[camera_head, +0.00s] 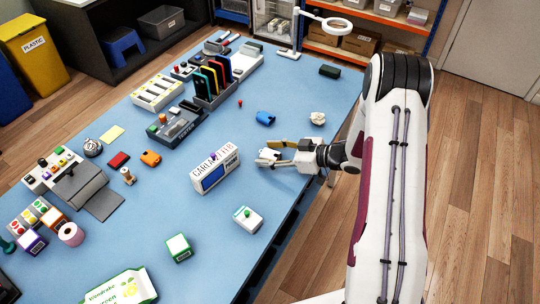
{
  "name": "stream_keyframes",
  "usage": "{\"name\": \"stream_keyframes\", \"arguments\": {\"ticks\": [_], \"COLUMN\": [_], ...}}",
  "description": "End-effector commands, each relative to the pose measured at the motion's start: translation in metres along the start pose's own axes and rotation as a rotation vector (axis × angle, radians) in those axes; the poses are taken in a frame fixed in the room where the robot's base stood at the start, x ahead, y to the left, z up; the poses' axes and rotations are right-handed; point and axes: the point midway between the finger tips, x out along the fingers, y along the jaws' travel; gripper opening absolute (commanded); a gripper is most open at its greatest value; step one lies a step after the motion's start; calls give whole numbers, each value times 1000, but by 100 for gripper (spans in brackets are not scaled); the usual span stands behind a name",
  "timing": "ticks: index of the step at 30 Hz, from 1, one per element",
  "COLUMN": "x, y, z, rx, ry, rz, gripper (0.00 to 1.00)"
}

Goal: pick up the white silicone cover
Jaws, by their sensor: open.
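A small white piece that looks like the white silicone cover (268,155) lies on the blue table, right of the white printed box. My gripper (267,153) reaches in from the right, low over the table. Its fingers are open, one on the far side and one on the near side of the white piece. The fingers partly hide the piece, and I cannot tell whether they touch it.
The white printed box (215,171) stands close left of my gripper. A blue piece (265,118) and a crumpled off-white lump (317,118) lie farther back. A white block with a green knob (248,219) sits nearer. The table's right edge runs under my arm.

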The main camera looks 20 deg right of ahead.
Motion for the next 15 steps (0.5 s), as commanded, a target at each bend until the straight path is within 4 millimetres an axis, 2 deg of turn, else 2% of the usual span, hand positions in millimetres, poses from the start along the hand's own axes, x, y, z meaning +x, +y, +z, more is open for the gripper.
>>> {"name": "stream_keyframes", "arguments": {"ticks": [5, 9, 10, 15], "x": [0, 0, 0, 0], "y": [0, 0, 0, 0], "z": [0, 0, 0, 0], "rx": [0, 0, 0, 0], "ry": [0, 0, 0, 0], "rz": [0, 0, 0, 0], "gripper": [50, 16, 14, 14]}}
